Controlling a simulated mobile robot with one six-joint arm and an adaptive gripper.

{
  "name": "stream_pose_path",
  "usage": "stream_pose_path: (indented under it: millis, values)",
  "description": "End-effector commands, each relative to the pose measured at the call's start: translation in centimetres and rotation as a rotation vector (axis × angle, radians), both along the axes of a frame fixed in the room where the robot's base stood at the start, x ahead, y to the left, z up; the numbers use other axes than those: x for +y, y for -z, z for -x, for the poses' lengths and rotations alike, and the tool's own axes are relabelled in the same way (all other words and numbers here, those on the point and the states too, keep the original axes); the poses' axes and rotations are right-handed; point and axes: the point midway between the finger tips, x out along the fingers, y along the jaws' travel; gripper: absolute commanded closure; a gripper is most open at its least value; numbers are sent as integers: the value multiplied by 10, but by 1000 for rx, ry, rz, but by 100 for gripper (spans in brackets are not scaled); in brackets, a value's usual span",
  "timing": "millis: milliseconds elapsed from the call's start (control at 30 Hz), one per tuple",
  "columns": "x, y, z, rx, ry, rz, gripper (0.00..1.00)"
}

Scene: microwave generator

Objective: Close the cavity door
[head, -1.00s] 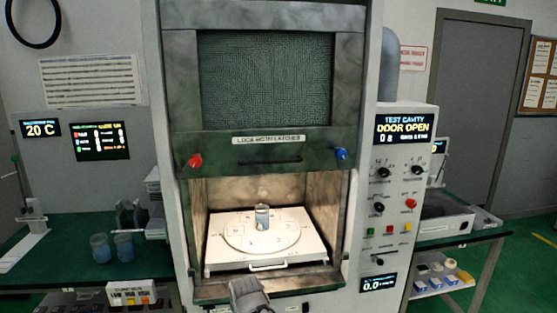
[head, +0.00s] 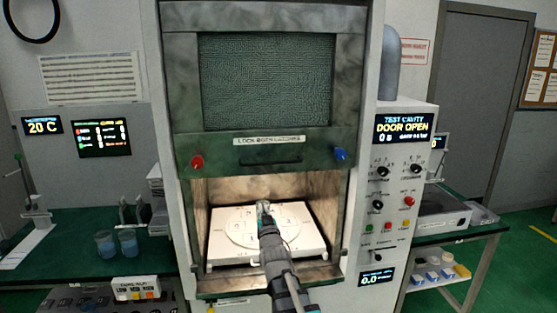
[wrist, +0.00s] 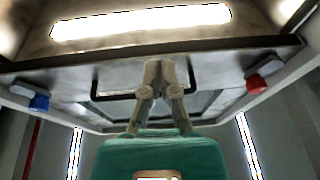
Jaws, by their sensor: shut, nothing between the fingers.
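The cavity door (head: 187,95) is a green-grey framed sash with a mesh window. It is raised, leaving the cavity below open, and the panel display (head: 404,127) reads DOOR OPEN. The dark bar handle (head: 270,162) is on its lower part, between a red latch (head: 197,162) and a blue latch (head: 340,155). My gripper (head: 263,206) is shut and empty, at the cavity opening below the handle. In the wrist view my closed fingers (wrist: 160,70) overlap the door's underside, with the handle (wrist: 97,88) showing behind them. I cannot tell whether they touch.
A white tray (head: 225,255) with a round plate lies on the cavity floor. My arm hides the beaker's place on it. A control panel (head: 397,190) stands to the right. Green benches (head: 75,262) flank the cabinet, with beakers (head: 128,243) on the left one.

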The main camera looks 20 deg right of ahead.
Motion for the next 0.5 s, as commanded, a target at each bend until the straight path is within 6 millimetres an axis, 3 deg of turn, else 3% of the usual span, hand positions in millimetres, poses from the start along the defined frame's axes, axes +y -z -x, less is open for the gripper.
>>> stream_pose_path:
  millis: [33, 200, 500]
  values:
    - [-7, -17, 2, -66, 9, 15, 100]
    - [-22, -61, 18, -285, 31, 70, 100]
    - [-36, -104, 46, -531, 56, 139, 100]
